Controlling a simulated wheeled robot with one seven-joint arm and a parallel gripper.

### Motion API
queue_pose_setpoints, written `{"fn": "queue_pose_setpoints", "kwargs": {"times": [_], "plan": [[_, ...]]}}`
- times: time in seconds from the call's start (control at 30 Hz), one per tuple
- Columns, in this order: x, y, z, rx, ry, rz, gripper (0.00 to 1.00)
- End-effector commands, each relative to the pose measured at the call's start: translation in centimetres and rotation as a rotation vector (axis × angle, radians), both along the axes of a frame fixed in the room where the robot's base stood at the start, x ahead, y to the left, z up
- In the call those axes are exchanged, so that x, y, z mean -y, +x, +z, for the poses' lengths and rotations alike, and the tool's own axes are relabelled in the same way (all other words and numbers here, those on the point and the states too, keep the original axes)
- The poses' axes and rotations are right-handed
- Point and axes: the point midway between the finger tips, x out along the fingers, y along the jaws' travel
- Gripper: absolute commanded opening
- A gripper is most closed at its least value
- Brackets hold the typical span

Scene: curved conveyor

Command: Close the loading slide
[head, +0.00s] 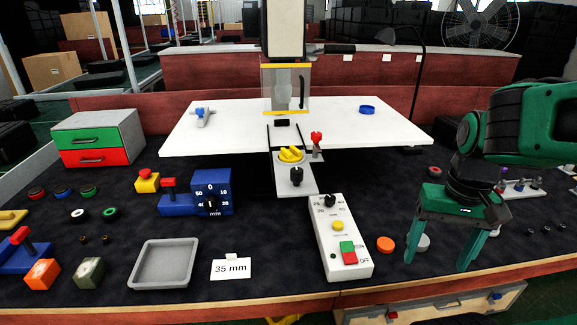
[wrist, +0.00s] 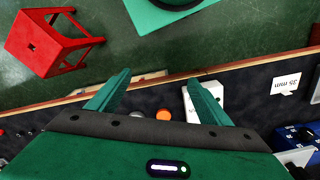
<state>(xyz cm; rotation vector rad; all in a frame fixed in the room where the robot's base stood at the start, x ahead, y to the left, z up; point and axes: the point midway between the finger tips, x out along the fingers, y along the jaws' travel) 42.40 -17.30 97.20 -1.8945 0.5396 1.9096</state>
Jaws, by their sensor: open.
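The loading slide (head: 296,181) is a light grey plate sticking out toward me from under the front edge of the white machine table. The slide stands out from the table. My gripper (head: 436,264) is open and empty at the right, well to the right of the slide and nearer to me, pointing down. In the wrist view my gripper (wrist: 157,78) also shows both fingers spread with nothing between them. The slide is not visible there.
A white control box (head: 343,240) with buttons stands between my gripper and the slide. A red-knobbed lever (head: 316,143) rises right beside the slide. An orange disc (head: 385,244) lies left of my gripper. A blue gauge block (head: 211,190) and grey tray (head: 164,264) are left.

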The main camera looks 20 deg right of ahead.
Motion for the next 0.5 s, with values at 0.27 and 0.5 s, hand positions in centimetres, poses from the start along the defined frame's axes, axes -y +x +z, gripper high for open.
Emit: {"fn": "queue_pose_setpoints", "kwargs": {"times": [0.27,0.5], "plan": [[0.01,0.41,-0.26,-0.012,0.001,0.004,0.73],[-0.02,-0.11,0.06,-0.002,0.002,0.014,0.53]]}}
